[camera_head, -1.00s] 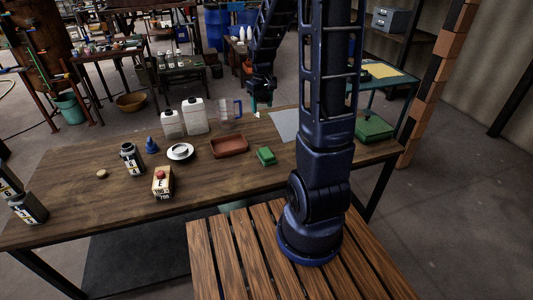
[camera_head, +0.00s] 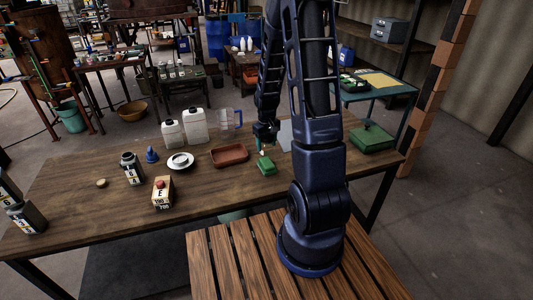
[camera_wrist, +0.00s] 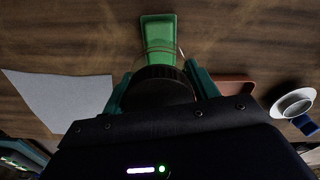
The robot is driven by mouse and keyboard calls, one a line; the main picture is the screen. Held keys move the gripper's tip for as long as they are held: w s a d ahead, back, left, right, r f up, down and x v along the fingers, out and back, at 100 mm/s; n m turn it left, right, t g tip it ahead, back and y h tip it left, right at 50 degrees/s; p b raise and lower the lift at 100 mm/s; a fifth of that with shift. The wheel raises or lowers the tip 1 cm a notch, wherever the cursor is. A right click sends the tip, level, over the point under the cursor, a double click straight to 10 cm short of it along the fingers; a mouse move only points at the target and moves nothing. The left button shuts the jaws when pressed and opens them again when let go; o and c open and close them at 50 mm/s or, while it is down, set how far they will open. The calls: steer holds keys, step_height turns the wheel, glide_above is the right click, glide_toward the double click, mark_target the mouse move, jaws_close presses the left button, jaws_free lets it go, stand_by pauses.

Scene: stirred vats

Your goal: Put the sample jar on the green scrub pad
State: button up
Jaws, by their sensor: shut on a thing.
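The sample jar (camera_wrist: 162,76) has a dark round lid and a clear body, and sits between the fingers of my gripper (camera_wrist: 160,88) in the wrist view. My gripper is shut on it. The green scrub pad (camera_head: 265,166) lies on the wooden table, right of the reddish tray. In the wrist view, the pad (camera_wrist: 158,28) shows just beyond the jar, partly seen through or behind its clear body. In the head view my gripper (camera_head: 263,147) is close above the pad's far side; the jar is too small there to make out clearly. I cannot tell the gap between jar and pad.
A reddish tray (camera_head: 229,155) and a white dish (camera_head: 180,161) stand left of the pad. A grey sheet (camera_wrist: 62,96) lies on its other side. White jugs (camera_head: 195,126), a clear measuring jug (camera_head: 230,120) and a green box (camera_head: 372,138) stand farther out. The table's front middle is clear.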

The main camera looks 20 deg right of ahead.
mark_target(267, 152)
steer(key=shift+f, duration=2.55)
steer(key=shift+f, duration=0.1)
steer(key=o, duration=1)
